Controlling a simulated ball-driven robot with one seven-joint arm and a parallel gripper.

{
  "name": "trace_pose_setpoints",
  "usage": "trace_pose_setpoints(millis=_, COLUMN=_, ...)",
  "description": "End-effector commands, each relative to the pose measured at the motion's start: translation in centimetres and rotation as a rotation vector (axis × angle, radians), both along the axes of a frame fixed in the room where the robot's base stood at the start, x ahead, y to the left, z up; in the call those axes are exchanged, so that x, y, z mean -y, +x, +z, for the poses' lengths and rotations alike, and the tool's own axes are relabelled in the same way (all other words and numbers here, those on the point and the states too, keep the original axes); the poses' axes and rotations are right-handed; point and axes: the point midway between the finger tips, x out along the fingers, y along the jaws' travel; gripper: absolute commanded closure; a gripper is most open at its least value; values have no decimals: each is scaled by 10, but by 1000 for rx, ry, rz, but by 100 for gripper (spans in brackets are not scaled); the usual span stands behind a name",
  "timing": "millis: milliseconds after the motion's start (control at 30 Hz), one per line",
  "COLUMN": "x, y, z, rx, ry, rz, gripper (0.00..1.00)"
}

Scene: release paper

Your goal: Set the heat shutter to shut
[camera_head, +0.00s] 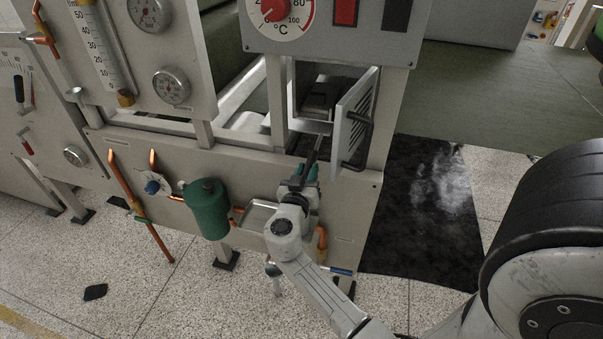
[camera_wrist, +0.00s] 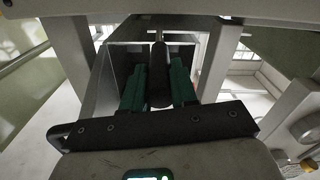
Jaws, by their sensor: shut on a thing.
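A grey slatted panel (camera_head: 350,122) with a black loop handle (camera_head: 362,143) stands at an angle beside a dark opening (camera_head: 320,95), under the temperature dial; it looks like the heat shutter, standing open. My gripper (camera_head: 306,173) is in front of and below this opening, left of the panel. Its green fingers (camera_wrist: 158,85) are shut on a dark rounded bar (camera_wrist: 160,72), which runs up towards the opening. The bar also shows in the head view (camera_head: 314,150). I cannot tell how the bar joins the shutter.
A temperature dial (camera_head: 276,10) and a red switch (camera_head: 345,10) sit above. A green canister (camera_head: 206,208) and copper pipes (camera_head: 137,205) are on the left. A dark mat (camera_head: 420,215) lies on the floor at right. Grey posts flank the opening.

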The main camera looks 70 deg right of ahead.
Motion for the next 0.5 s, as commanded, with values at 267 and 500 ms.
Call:
trace_pose_setpoints(millis=267, x=5, y=-71, z=-8, rx=-2, ry=1, rz=-6, gripper=100)
trace_pose_setpoints(millis=500, x=9, y=-108, z=-4, rx=-2, ry=2, rz=-5, gripper=100)
